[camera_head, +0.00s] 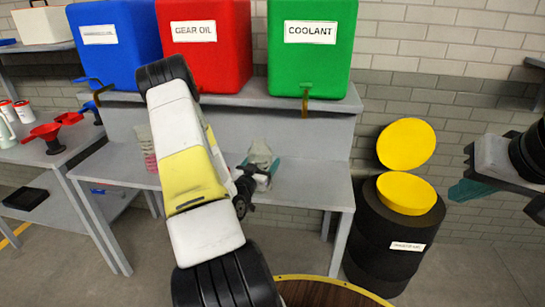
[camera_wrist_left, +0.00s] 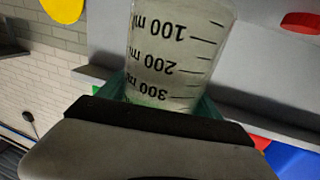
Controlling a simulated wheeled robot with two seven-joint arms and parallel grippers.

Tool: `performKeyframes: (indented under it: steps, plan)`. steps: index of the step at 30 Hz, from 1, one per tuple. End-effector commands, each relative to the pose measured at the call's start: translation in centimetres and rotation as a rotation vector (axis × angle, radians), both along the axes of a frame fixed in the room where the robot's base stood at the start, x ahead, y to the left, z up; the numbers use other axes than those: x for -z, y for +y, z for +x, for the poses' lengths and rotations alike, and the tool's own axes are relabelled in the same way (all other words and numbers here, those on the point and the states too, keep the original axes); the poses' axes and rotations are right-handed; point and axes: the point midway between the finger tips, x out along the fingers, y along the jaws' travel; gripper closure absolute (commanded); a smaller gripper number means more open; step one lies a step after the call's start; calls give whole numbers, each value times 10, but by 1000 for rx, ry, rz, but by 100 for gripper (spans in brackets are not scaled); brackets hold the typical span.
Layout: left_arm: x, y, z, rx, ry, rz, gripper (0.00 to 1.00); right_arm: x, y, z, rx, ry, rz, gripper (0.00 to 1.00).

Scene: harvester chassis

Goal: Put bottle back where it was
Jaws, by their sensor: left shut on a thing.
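A clear, pale bottle (camera_head: 260,153) with millilitre marks is at the end of my left arm, over the lower grey shelf. It fills the middle of the left wrist view (camera_wrist_left: 172,50), where its marks read upside down. My left gripper (camera_head: 262,172) is shut on it, with teal fingers on both sides. I cannot tell whether the bottle touches the shelf. My right gripper (camera_head: 466,190) is at the right edge, in front of the wall and away from the bottle. Its teal fingertips overlap in this view, so its opening is unclear.
Blue (camera_head: 115,45), red (camera_head: 205,45) and green (camera_head: 313,48) tanks stand on the upper shelf. A greyish, pink-marked container (camera_head: 147,150) is left of my arm. Red funnels (camera_head: 47,130) are on the left table. A black drum (camera_head: 393,235) with yellow tops stands right of the shelf.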

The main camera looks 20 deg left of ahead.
Motion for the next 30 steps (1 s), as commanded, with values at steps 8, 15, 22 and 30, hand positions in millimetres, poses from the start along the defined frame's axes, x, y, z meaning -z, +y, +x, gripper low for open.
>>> performKeyframes:
  steps: [8, 15, 22, 30]
  plan:
    - [7, 50, 56, -1, -3, 3, 84, 0, 0, 0, 0, 0, 0, 100]
    - [10, 72, 81, -1, -2, 0, 84, 0, 0, 0, 0, 0, 0, 100]
    - [23, 79, 89, 0, 3, -3, 84, 0, 0, 0, 0, 0, 0, 100]
    - [46, 79, 89, 0, -2, 0, 84, 0, 0, 0, 0, 0, 0, 100]
